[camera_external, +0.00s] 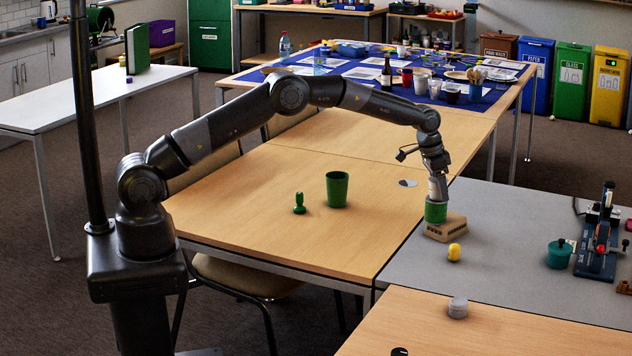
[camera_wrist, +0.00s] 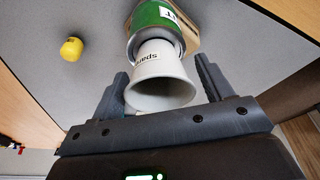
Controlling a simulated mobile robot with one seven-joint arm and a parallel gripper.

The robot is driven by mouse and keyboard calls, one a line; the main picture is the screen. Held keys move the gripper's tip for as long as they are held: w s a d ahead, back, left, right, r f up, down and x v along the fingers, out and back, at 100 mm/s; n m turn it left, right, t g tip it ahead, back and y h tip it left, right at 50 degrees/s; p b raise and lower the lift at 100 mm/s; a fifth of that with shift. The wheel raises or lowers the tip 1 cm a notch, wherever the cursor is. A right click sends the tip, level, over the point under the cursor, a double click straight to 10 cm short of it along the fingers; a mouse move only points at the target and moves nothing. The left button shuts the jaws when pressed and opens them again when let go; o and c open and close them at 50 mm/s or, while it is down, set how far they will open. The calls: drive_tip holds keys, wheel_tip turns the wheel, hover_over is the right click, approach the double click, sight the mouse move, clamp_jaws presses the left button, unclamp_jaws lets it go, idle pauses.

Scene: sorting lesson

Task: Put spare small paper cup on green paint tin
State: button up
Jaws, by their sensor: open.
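The green paint tin (camera_external: 436,212) stands upright on a small wooden block at the left edge of the grey tabletop. It also shows at the top of the wrist view (camera_wrist: 150,17). The spare small paper cup (camera_wrist: 160,85) is white with "spare" printed on its side. Its narrow end is at the tin's top and its wide open mouth faces my wrist camera. In the external view the cup (camera_external: 437,189) shows as a pale shape above the tin. My gripper (camera_wrist: 162,82) is open, with one finger on each side of the cup. I cannot tell whether a finger touches it.
The wooden block (camera_external: 446,228) is under the tin. A yellow object (camera_external: 454,252) stands in front of it. A green cup (camera_external: 337,189) and green stamp (camera_external: 299,205) stand on the wooden table. A teal pot (camera_external: 559,254) and blue device (camera_external: 596,245) are at right.

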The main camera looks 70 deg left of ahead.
drive_tip(key=v, duration=1.1)
drive_tip(key=shift+r, duration=0.4)
drive_tip(key=s+r+n+t, duration=0.1)
drive_tip(key=s+r, duration=0.8)
drive_tip(key=s, duration=0.4)
drive_tip(key=s+r, duration=1)
drive_tip(key=s, duration=0.3)
drive_tip(key=s+f, duration=0.3)
drive_tip(key=s, duration=1.1)
drive_tip(key=s+f+n+t, duration=0.1)
drive_tip(key=s+f, duration=0.2)
drive_tip(key=s, duration=1.2)
drive_tip(key=shift+f+y, duration=0.3)
drive_tip(key=shift+f, duration=0.1)
